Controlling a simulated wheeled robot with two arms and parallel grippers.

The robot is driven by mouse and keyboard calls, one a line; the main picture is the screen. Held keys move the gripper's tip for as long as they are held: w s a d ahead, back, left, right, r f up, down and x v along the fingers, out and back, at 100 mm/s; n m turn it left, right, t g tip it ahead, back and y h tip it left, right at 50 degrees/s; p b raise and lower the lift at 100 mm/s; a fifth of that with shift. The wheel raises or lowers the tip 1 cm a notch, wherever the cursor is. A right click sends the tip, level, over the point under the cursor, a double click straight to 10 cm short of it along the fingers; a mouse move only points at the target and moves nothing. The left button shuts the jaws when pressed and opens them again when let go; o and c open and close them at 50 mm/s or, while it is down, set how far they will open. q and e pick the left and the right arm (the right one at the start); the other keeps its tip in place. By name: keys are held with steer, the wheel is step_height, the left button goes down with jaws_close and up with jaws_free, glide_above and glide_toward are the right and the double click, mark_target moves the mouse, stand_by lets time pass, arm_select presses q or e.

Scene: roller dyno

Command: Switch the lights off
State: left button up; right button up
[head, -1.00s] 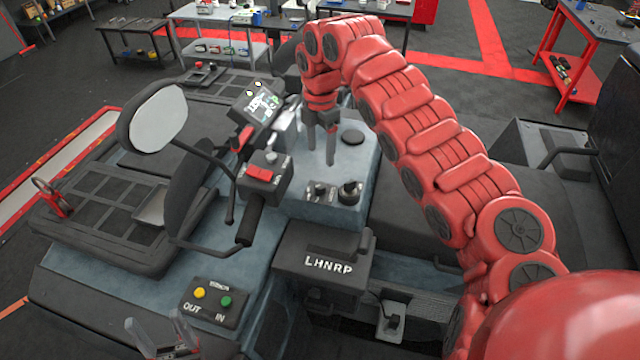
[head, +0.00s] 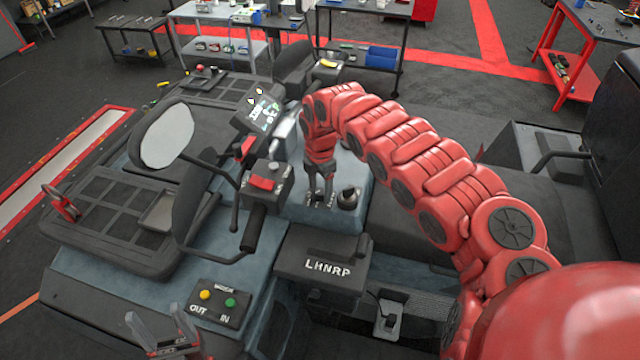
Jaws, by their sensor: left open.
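A small panel with a left switch (head: 320,199) and a round black knob (head: 348,196) sits on the vehicle's blue-grey body (head: 291,203). My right gripper (head: 320,202) points down at the left switch, its fingers on either side of it and hiding most of it. I cannot tell whether they touch or grip it. A handlebar control box (head: 267,194) with a red rocker switch (head: 262,183) is left of this gripper. My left gripper (head: 155,315) is open and empty at the bottom left, below the yellow and green buttons (head: 217,298). No label reading lights is legible.
The LHNRP gear box (head: 322,262) is just in front of my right gripper. A lit display (head: 259,108) is behind. Workbenches stand at the back.

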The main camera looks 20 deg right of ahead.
jaws_close()
steer(key=shift+m, duration=0.3)
steer(key=m+b, duration=0.2)
steer(key=m, duration=0.2)
steer(key=shift+f, duration=0.15)
steer(key=shift+m+b, duration=1.15)
steer(key=shift+m, duration=1.05)
steer(key=shift+o, duration=0.7)
jaws_free()
steer(key=shift+r, duration=0.25)
